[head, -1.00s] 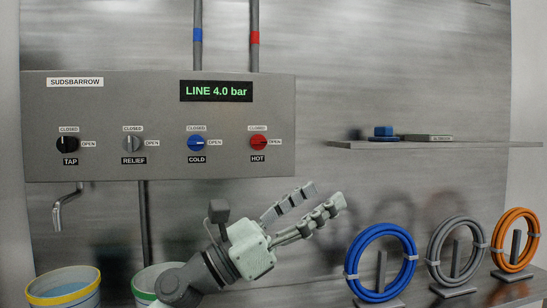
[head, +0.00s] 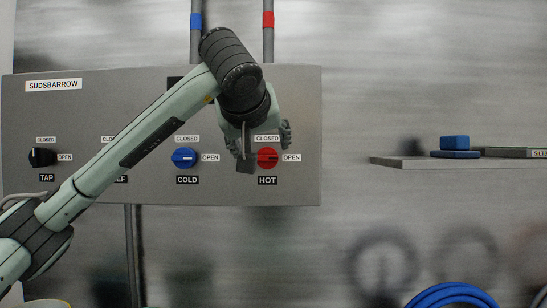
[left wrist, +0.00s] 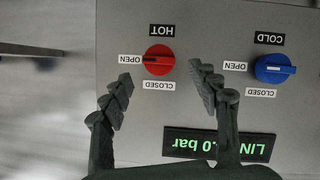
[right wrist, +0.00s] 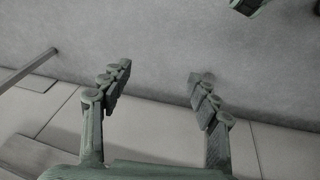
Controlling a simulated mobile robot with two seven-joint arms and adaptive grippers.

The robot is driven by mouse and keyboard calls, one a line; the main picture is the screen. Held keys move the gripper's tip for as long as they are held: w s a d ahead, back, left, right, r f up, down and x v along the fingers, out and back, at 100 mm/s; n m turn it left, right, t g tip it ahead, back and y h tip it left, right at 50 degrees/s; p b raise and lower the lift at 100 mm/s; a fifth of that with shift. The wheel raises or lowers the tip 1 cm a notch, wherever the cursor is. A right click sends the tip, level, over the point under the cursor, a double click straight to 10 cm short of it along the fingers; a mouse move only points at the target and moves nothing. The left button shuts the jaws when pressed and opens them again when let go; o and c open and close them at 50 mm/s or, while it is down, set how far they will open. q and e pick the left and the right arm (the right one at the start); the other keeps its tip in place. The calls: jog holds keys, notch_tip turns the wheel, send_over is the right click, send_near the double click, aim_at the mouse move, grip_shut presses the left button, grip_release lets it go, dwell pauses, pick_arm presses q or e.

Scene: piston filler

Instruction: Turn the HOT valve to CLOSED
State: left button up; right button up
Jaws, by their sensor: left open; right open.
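The red HOT valve (head: 267,158) is on the grey panel, with its mark toward the OPEN label (head: 291,157). Its CLOSED label (head: 267,138) is above it. My left gripper (head: 265,148) is open in front of it, its wrist hiding part of the area above the knob. In the left wrist view, upside down, the HOT knob (left wrist: 159,60) lies between and just beyond the two spread fingertips (left wrist: 160,82). I cannot tell whether they touch it. My right gripper (right wrist: 158,88) is open and empty, facing a grey surface away from the panel.
The blue COLD valve (head: 185,158) is left of HOT, and the TAP valve (head: 43,157) is farther left. My left arm hides much of RELIEF. A shelf (head: 400,162) with a blue block (head: 454,142) is at the right. A blue hose coil (head: 452,293) is below.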

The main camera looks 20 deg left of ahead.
aim_at(267, 158)
pick_arm(q)
jog(key=x, duration=0.5)
jog(key=shift+w+f+p, duration=0.1)
jog(key=shift+p, duration=0.2)
jog(key=shift+w+a+f, duration=0.1)
jog(key=shift+w+f, duration=0.05)
jog(key=shift+w, duration=0.35)
pick_arm(e)
notch_tip(267, 158, down, 2)
jog(key=shift+s+a+f, duration=0.1)
jog(key=shift+f, duration=0.05)
pick_arm(q)
jog(key=shift+c, duration=0.3)
jog(key=c, duration=1.1)
